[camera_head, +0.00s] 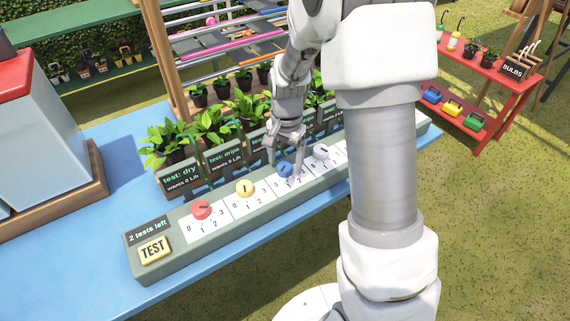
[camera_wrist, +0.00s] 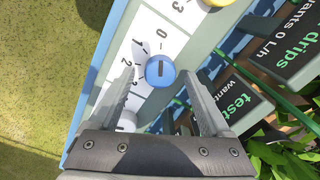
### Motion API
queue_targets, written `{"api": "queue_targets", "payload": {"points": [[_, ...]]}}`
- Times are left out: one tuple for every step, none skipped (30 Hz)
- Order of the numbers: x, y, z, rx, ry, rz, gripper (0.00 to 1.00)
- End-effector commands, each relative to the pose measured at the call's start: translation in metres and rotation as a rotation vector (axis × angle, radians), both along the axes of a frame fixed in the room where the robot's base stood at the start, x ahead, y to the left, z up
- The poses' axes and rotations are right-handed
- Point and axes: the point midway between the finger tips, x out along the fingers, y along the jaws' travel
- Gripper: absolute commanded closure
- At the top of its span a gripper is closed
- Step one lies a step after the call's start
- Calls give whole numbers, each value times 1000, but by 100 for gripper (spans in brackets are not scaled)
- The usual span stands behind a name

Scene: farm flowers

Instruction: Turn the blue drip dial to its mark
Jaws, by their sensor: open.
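The blue drip dial (camera_head: 285,169) is third from the left on the long grey-green control box (camera_head: 185,262). It also shows in the wrist view (camera_wrist: 160,71), with a dark line across its face, running roughly up and down in that picture. Printed numbers sit around it; a 0 lies just above it there. My gripper (camera_head: 283,152) is open and points down over the blue dial. In the wrist view its fingertips (camera_wrist: 157,73) stand on either side of the dial. I cannot tell whether they touch it. The card behind this dial is cut off.
Red (camera_head: 201,210), yellow (camera_head: 244,188) and pale (camera_head: 321,152) dials share the box. A yellow TEST button (camera_head: 154,249) and a "2 tests left" sign (camera_head: 149,231) are at its left end. Potted plants with dark cards (camera_head: 180,179) stand close behind.

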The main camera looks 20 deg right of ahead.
Motion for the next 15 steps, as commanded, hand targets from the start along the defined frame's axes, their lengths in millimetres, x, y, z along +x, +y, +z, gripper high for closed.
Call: {"api": "queue_targets", "payload": {"points": [[0, 0, -5, 0, 1, 0, 18], [0, 0, -7, 0, 0, 0, 18], [0, 0, -9, 0, 0, 0, 18], [0, 0, -10, 0, 0, 0, 18], [0, 0, -10, 0, 0, 0, 18], [0, 0, -11, 0, 0, 0, 18], [0, 0, -11, 1, -1, 0, 18], [0, 0, -11, 1, -1, 0, 18], [0, 0, -11, 1, -1, 0, 18], [0, 0, -11, 0, -1, 0, 18], [0, 0, -11, 0, -1, 0, 18], [0, 0, -11, 1, -1, 0, 18], [0, 0, -11, 0, -1, 0, 20], [0, 0, -11, 0, -1, 0, 26], [0, 0, -11, 0, -1, 0, 33]]}}
